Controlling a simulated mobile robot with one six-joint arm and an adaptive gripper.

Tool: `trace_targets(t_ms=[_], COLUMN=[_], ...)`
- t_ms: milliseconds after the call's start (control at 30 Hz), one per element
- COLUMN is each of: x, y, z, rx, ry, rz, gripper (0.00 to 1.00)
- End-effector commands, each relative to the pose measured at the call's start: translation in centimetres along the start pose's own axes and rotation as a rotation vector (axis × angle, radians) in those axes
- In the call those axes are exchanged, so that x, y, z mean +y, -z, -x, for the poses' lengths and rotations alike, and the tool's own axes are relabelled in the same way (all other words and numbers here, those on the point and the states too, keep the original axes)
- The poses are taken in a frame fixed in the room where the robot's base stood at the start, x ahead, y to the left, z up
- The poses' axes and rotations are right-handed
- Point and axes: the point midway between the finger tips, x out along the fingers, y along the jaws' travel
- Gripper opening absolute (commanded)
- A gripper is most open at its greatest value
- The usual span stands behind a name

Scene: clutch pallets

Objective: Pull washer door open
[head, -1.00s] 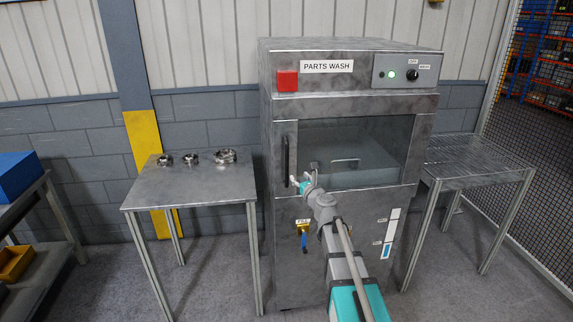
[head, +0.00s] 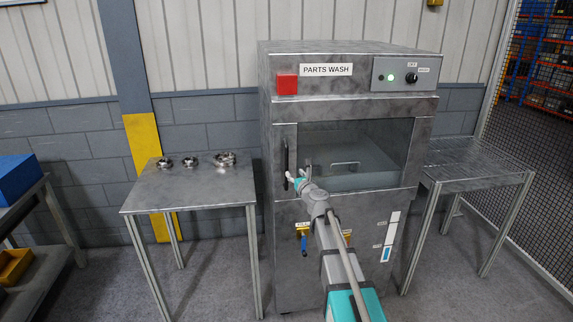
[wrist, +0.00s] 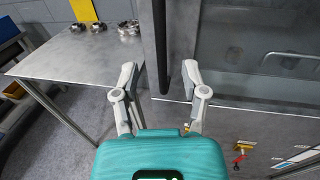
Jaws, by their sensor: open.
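The parts washer (head: 350,110) is a grey metal cabinet with a closed, windowed door (head: 425,150). A black vertical handle (head: 286,158) runs along the door's left side. In the wrist view the handle (wrist: 159,62) hangs down from the top, with its lower end between and beyond my fingertips. My gripper (head: 294,182) is at the lower end of the handle in the head view. In the wrist view my gripper (wrist: 160,78) is open, with one finger on each side of the handle's line. I cannot tell whether either finger touches it.
A metal table (head: 190,190) with several metal parts (head: 224,159) stands left of the washer. A wire-topped table (head: 480,165) stands to its right. Valve handles (head: 304,241) sit on the washer's lower front. A mesh fence (head: 530,190) is at the far right.

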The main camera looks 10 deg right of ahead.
Motion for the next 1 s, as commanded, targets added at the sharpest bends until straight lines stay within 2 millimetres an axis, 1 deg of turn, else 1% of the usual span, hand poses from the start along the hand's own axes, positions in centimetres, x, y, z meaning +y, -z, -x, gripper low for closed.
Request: trace_targets(t_ms=[33, 100, 300, 500, 700, 1000], x=[-0.1, -0.1, -0.1, -0.1, 0.0, 0.0], y=[0.0, 0.0, 0.0, 0.0, 0.0, 0.0], z=[-1.2, -2.3, -5.4, -7.8, -9.1, -9.3], rx=[0.000, 0.000, 0.000, 0.000, 0.000, 0.000], ry=[0.000, 0.000, 0.000, 0.000, 0.000, 0.000], rz=[0.000, 0.000, 0.000, 0.000, 0.000, 0.000], gripper=[0.57, 0.57, 0.57, 0.57, 0.57, 0.57])
